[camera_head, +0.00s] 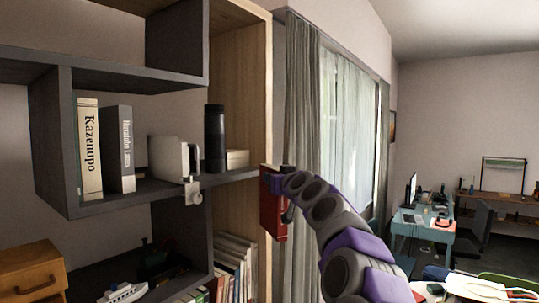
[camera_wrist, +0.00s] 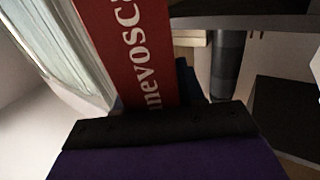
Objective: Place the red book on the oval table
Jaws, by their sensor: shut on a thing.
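The red book (camera_head: 271,204) is held upright in front of the right end of the shelf unit. My gripper (camera_head: 287,192) is shut on it from the right side. In the wrist view the red book (camera_wrist: 130,45) shows white lettering and rises from behind the black gripper body (camera_wrist: 160,124). The fingertips are mostly hidden there. No oval table can be made out for sure; a cluttered surface at the lower right of the head view is cut off by the frame.
A curtain (camera_head: 302,95) hangs behind my arm. A teal desk (camera_head: 420,228) and a dark chair (camera_head: 480,225) stand far right.

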